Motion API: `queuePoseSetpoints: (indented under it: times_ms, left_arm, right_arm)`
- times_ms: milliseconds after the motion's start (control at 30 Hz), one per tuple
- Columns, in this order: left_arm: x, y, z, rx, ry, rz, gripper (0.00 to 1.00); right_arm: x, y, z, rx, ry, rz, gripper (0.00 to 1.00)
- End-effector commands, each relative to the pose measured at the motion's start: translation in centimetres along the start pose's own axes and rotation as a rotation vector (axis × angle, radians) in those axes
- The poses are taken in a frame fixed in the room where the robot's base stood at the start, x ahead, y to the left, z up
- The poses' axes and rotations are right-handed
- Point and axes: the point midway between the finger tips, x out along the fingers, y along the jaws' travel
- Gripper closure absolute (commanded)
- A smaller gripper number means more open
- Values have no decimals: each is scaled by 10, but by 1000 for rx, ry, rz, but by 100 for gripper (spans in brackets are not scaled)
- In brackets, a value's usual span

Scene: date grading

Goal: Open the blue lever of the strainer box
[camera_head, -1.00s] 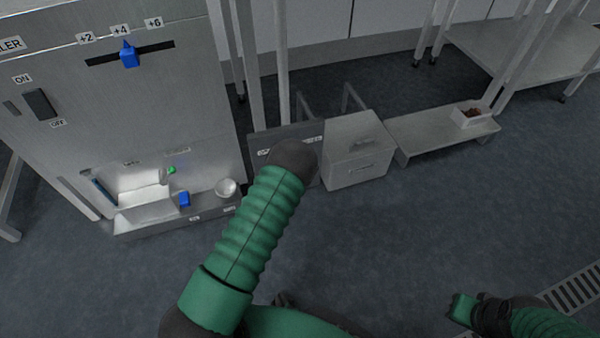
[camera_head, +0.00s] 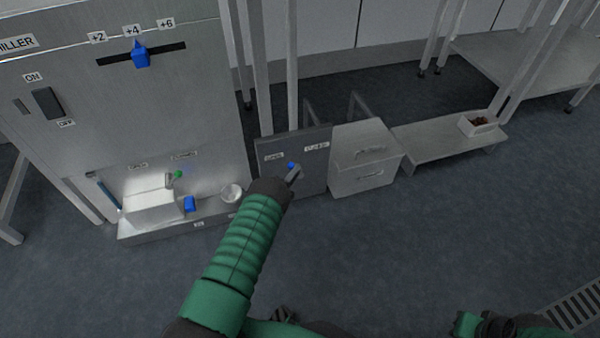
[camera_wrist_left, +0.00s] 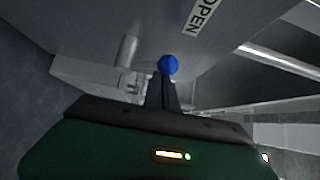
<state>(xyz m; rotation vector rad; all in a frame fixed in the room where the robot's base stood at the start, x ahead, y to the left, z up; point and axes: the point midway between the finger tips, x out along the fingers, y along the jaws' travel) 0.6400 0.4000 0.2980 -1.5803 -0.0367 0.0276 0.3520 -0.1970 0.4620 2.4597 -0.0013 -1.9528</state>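The blue round knob of the lever (camera_head: 291,166) stands on the front of a dark grey box panel (camera_head: 312,178) with a label on each side. My left gripper (camera_head: 296,173) is right at the knob. In the left wrist view the blue knob (camera_wrist_left: 168,65) sits at the tips of my left fingers (camera_wrist_left: 163,92), with an OPEN label (camera_wrist_left: 197,14) above and to its right. The two fingers look close together, and the knob appears whole beyond their tips. Whether they touch it is unclear. My right gripper (camera_head: 490,326) is low at the right, its fingers unclear.
Floor in front is clear.

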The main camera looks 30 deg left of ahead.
Motion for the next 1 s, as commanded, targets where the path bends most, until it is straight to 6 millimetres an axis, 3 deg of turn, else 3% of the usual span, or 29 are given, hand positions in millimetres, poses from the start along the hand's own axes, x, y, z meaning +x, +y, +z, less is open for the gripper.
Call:
queuePoseSetpoints:
  times_ms: [1000]
  left_arm:
    - [-14, 12, 14, 5, -3, 5, 100]
  right_arm:
    - [-3, 0, -1, 0, 0, 0, 100]
